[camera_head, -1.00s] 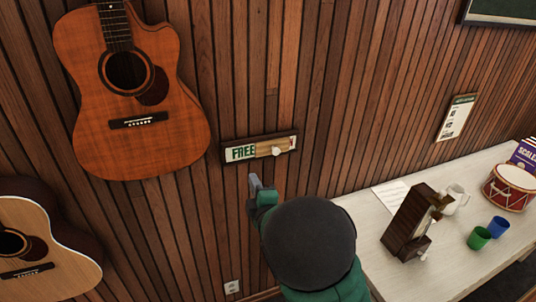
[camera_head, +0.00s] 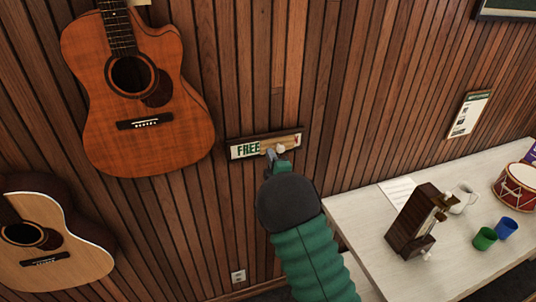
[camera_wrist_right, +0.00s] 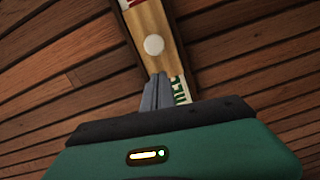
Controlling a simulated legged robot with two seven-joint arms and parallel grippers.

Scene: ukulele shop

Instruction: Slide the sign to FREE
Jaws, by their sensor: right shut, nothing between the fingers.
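The sign (camera_head: 247,149) is a dark-framed strip on the wood-slat wall, with the green word FREE showing at its left. A light wooden slider with a round white knob (camera_head: 280,148) covers the part right of the word; a sliver of red shows at the right end. The knob also shows in the right wrist view (camera_wrist_right: 154,45). My right gripper (camera_head: 271,152) is shut and empty, its tips at the sign just left of the knob. In the right wrist view the closed fingers (camera_wrist_right: 156,80) lie over the sign near the word, apart from the knob in the picture. My left gripper is out of view.
Two guitars hang on the wall at left, one orange-brown (camera_head: 148,100) and one pale (camera_head: 50,245). A pale counter (camera_head: 365,225) at right holds a wooden metronome-like object (camera_head: 412,222), a mug, two cups and a red drum (camera_head: 516,188).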

